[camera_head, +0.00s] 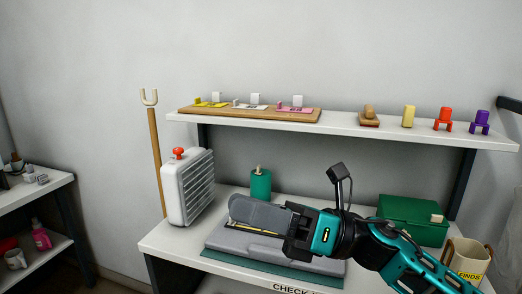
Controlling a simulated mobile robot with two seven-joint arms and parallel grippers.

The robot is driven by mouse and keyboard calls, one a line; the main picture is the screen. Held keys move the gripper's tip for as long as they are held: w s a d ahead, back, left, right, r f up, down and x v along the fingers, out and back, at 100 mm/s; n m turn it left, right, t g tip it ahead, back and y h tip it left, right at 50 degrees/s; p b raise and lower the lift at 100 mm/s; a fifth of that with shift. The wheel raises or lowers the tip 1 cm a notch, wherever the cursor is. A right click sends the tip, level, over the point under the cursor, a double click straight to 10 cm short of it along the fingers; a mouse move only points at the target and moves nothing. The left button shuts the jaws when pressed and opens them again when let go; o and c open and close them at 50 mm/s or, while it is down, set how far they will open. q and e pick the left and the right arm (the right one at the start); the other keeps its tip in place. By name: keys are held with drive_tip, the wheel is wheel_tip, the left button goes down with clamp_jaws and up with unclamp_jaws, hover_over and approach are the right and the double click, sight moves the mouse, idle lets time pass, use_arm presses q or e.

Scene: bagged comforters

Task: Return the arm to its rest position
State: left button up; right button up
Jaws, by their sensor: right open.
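My right arm comes in from the lower right, teal and black. Its right gripper (243,216) points left over the table (165,241), in front of a grey flat case (232,238) that it partly hides. The gripper is open and nothing shows between its grey fingers. I cannot tell how far it is above the case. My left gripper is not in view.
A white heater-like unit (187,187) stands left on the table, a green canister (260,184) behind the gripper. A green box (410,219) and a FINDS mug (468,259) are near my right arm. A shelf (340,125) with small items runs above.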

drive_tip(key=w+d+f+m+t+h, duration=0.1)
drive_tip(key=d+f+m+t+h, duration=0.25)
drive_tip(key=f+m+t, duration=0.55)
drive_tip(key=w+d+f+m+t+h, duration=0.25)
drive_tip(key=f+m+h, duration=0.2)
drive_tip(key=m, duration=0.85)
drive_tip(key=w+d+f+m+t+h, duration=0.1)
drive_tip(key=d+f+m+t+h, duration=0.45)
drive_tip(key=m, duration=0.55)
drive_tip(key=s+d+f+m+g+h, duration=0.3)
drive_tip(key=s+f+m, duration=0.3)
drive_tip(key=f, duration=0.5)
drive_tip(key=s+d+f+m+g+h, duration=0.3)
drive_tip(key=s+d+f+m, duration=0.1)
drive_tip(key=s+f+m, duration=0.3)
wheel_tip(320, 180, down, 4)
drive_tip(key=s, duration=0.2)
drive_tip(key=shift+s+d+f, duration=0.2)
drive_tip(key=shift+s+d, duration=0.1)
drive_tip(key=shift+d, duration=0.05)
